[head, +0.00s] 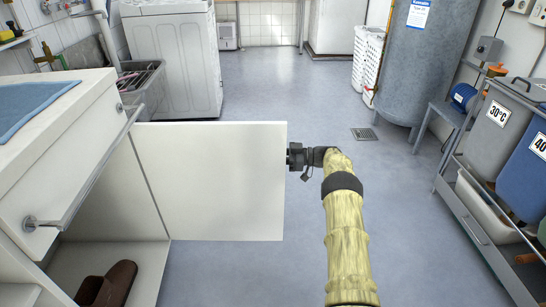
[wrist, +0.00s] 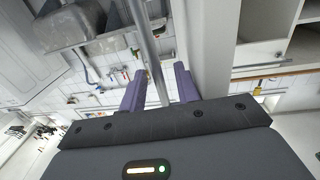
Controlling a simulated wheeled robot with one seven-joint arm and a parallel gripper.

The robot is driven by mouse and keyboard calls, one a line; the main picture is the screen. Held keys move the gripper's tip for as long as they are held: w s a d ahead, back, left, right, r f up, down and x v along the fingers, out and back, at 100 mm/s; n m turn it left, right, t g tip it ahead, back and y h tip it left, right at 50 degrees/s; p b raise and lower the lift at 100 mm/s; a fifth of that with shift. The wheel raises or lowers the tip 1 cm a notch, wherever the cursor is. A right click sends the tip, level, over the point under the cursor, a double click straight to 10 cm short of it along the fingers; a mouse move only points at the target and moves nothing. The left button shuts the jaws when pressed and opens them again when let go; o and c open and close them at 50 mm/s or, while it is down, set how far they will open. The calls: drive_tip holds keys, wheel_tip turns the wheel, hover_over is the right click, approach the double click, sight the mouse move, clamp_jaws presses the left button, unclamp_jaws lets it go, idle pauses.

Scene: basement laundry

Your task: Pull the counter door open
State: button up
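The counter door (head: 225,180) is a plain white panel. It stands wide open, sticking out to the right from the white counter (head: 50,150), with the compartment behind it exposed. My gripper (head: 297,157) is at the door's free right edge, and its fingertips are hidden in the head view. In the wrist view, its two purple fingers (wrist: 159,88) are spread apart with a metal bar handle (wrist: 150,55) between them. Gaps show beside the bar, so the gripper looks open around it. A pale door panel (wrist: 207,45) runs just right of the fingers.
A brown shoe (head: 107,285) lies in the open compartment. A long bar handle (head: 85,185) fronts the counter above it. At right stands a rack (head: 475,225) with bins. A washing machine (head: 172,60) and grey tank (head: 425,60) are farther back. The middle floor is clear.

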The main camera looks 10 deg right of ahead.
drive_tip(key=b+v, duration=0.2)
drive_tip(key=v, duration=1)
drive_tip(key=shift+s+d, duration=0.15)
drive_tip(key=shift+d, duration=0.2)
